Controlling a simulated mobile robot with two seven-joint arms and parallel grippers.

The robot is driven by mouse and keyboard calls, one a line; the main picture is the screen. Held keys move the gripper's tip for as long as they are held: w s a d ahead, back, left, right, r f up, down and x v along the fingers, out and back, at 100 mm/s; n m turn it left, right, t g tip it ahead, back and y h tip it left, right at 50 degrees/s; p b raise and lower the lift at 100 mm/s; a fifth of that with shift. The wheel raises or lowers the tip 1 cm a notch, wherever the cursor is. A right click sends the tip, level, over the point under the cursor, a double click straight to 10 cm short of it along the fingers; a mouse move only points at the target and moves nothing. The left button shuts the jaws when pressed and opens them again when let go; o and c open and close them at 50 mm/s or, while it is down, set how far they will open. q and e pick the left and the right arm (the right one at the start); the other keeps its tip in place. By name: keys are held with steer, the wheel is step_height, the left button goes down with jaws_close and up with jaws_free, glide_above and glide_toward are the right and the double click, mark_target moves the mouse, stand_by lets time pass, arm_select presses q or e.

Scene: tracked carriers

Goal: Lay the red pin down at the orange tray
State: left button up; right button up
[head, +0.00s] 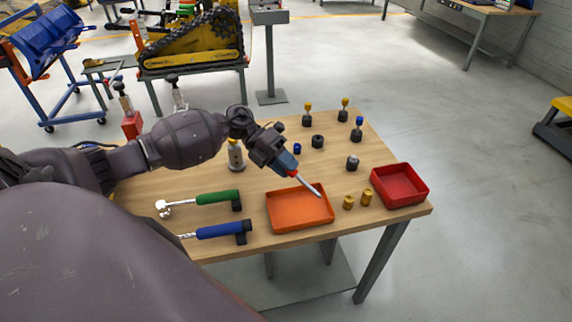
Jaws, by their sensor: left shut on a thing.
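My left gripper (284,161) is shut on the red pin (308,186). A red band shows just below the fingers, and a silver shaft slants down to the right from it. The orange tray (300,225) lies near the front edge of the wooden table. The pin's tip shows over the tray's upper right corner; I cannot tell whether it touches the rim. The gripper is above and behind the tray. The pin's upper end is hidden in the fingers. My right gripper is not in view.
A red tray (400,199) stands at the table's right corner, with brass pieces (348,203) between the trays. Green-handled (217,197) and blue-handled (222,231) tools lie left of the orange tray. Several knobbed dark pieces (343,115) stand at the back.

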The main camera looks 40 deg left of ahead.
arm_select(q)
steer(key=shift+a+f+b, duration=0.15)
steer(key=shift+f+b, duration=1.15)
steer(key=shift+f, duration=0.6)
steer(key=shift+a+f+b, duration=0.1)
steer(key=shift+f+b, duration=1.15)
steer(key=shift+f, duration=0.6)
steer(key=shift+f+b, duration=0.3)
steer(key=shift+f, duration=0.35)
